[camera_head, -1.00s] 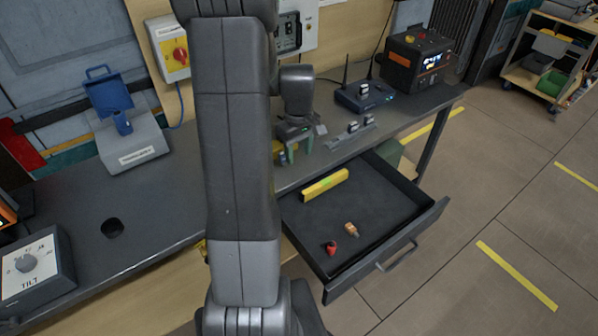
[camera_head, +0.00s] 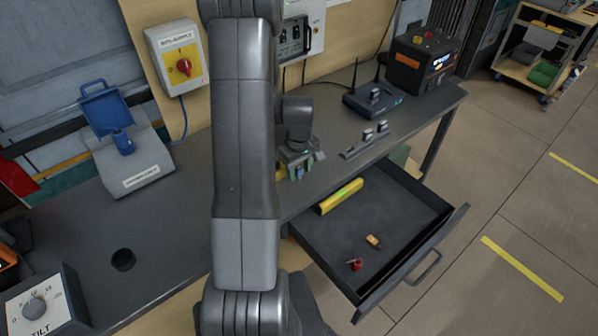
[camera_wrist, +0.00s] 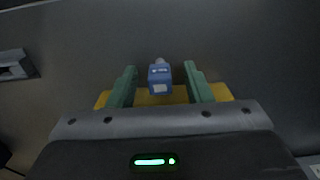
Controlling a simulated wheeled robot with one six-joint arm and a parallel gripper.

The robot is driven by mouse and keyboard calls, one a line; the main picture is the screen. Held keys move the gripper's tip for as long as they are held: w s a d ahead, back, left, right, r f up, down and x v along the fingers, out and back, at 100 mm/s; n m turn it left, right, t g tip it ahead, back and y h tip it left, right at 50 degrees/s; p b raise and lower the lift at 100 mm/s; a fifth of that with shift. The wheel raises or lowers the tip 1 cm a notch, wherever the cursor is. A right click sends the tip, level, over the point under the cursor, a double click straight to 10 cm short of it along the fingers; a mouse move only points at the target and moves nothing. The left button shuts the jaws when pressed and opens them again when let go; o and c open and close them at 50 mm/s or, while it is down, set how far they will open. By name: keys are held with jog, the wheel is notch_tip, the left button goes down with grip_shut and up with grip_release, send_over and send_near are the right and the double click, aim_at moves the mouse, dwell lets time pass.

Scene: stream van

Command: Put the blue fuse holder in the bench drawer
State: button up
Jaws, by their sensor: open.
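The blue fuse holder (camera_wrist: 160,80) stands between the two green fingers of my gripper (camera_wrist: 160,70) in the wrist view. The gripper is open, with a finger on each side of the holder and a visible gap at both sides. In the head view my gripper (camera_head: 297,168) is over the bench top near its front edge, and the fuse holder cannot be made out there. The bench drawer (camera_head: 405,215) is pulled open to the right of my gripper. It holds a yellow bar (camera_head: 341,196), a small red item (camera_head: 355,265) and a small orange item (camera_head: 373,241).
A rail with grey blocks (camera_head: 365,142) lies on the bench right of my gripper. A blue router (camera_head: 374,103) and a black power unit (camera_head: 425,62) stand behind it. A grey box with a blue lid (camera_head: 133,163) is at left. Much of the drawer floor is bare.

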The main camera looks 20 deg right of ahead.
jog(key=shift+c, duration=0.3)
grip_shut()
